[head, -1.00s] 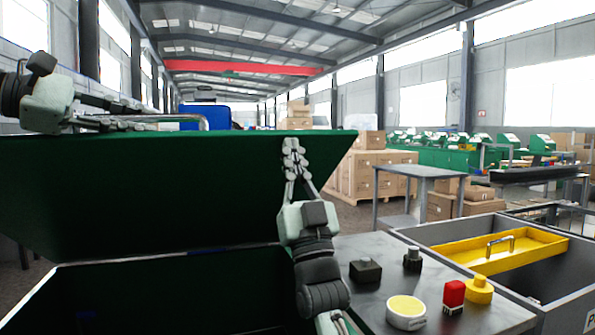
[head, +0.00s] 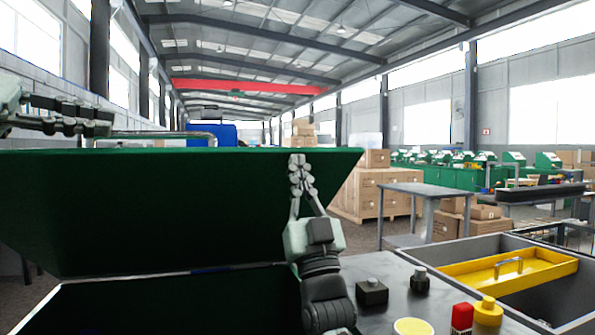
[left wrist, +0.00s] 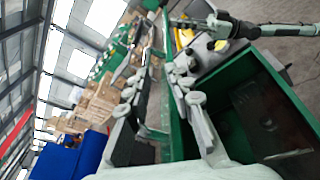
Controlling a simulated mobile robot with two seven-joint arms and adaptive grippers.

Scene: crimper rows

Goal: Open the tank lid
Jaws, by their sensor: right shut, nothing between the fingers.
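The green tank lid (head: 160,210) stands raised and tilted above the dark tank opening (head: 180,305). Its metal handle (head: 200,136) shows just past the lid's top edge. My left gripper (head: 105,122) is at the far left, above the lid's top edge and left of the handle; its fingers are apart with nothing seen held. In the left wrist view the fingers (left wrist: 158,80) are also spread, with the green lid edge (left wrist: 178,135) near them and the open tank (left wrist: 262,115) at right. My right gripper (head: 297,163) is shut and empty, its tips at the lid's upper right part; contact is unclear.
Right of the tank is a grey panel with black knobs (head: 371,291), a red block (head: 461,317) and a yellow button (head: 488,311). Beyond it is a grey bin with a yellow tray (head: 515,273). A grey table (head: 428,190) and cardboard boxes (head: 375,190) stand behind.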

